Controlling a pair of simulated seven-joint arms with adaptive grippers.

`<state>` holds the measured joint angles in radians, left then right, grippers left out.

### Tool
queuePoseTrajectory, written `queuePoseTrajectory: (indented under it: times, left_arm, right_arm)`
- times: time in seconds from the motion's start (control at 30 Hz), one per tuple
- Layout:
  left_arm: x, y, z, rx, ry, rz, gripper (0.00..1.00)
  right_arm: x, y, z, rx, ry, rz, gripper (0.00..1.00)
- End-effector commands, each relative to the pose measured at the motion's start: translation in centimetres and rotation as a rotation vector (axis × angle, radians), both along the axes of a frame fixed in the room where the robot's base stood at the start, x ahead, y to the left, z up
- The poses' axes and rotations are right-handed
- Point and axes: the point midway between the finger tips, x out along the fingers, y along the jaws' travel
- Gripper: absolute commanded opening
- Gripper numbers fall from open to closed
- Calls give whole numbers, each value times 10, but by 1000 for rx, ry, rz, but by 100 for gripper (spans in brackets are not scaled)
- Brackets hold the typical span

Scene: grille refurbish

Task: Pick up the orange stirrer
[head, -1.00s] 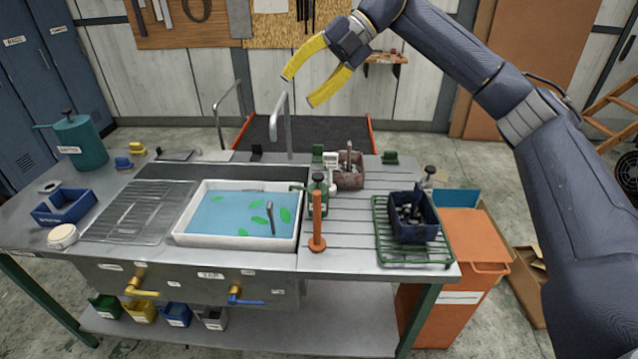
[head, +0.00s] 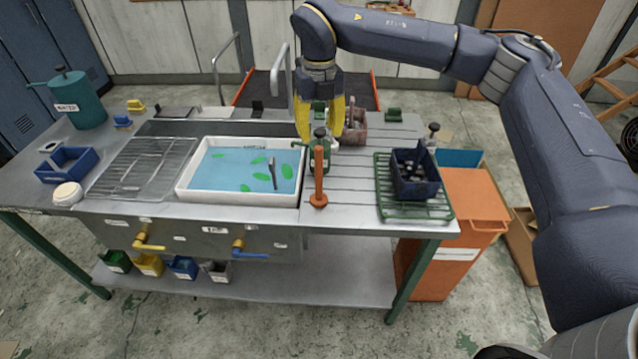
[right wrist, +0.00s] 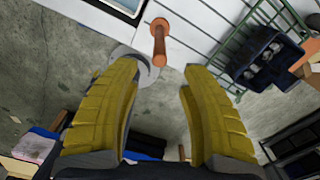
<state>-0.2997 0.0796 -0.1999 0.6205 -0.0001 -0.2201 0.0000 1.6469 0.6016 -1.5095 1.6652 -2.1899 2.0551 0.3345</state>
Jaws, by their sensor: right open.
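The orange stirrer (head: 319,180) stands upright at the front of the grooved steel worktop, just right of the white basin (head: 240,198). In the right wrist view the stirrer (right wrist: 159,45) shows at the top, beyond the fingertips and roughly between them. My right gripper (head: 319,139) points down with yellow fingers apart and empty. In the right wrist view the open fingers (right wrist: 158,72) do not touch the stirrer. My left gripper is not in view.
The basin holds blue liquid, green leaf shapes and a grey tool. A green wire rack (head: 412,212) with a dark blue crate (head: 415,182) stands to the right. A reddish caddy (head: 354,133) and a tall tap (head: 289,85) are behind. The worktop around the stirrer's front is clear.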

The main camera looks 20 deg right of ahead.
Motion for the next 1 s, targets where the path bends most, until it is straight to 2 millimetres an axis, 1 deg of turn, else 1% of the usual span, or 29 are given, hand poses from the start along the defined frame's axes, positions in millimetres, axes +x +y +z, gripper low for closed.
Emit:
queuePoseTrajectory:
  times: [0.03,0.1,0.3,0.63,0.9,1.0]
  left_arm:
    - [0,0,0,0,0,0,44]
    - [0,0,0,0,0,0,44]
    - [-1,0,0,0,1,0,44]
    - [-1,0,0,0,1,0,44]
    - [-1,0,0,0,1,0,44]
    - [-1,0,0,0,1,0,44]
  right_arm:
    - [-1,0,-11,0,3,0,44]
    - [-1,0,-23,1,3,0,44]
    - [0,0,-48,1,2,0,44]
    - [0,0,-64,1,0,0,44]
    - [1,1,-97,2,2,-1,44]
    - [1,1,-105,1,0,-1,44]
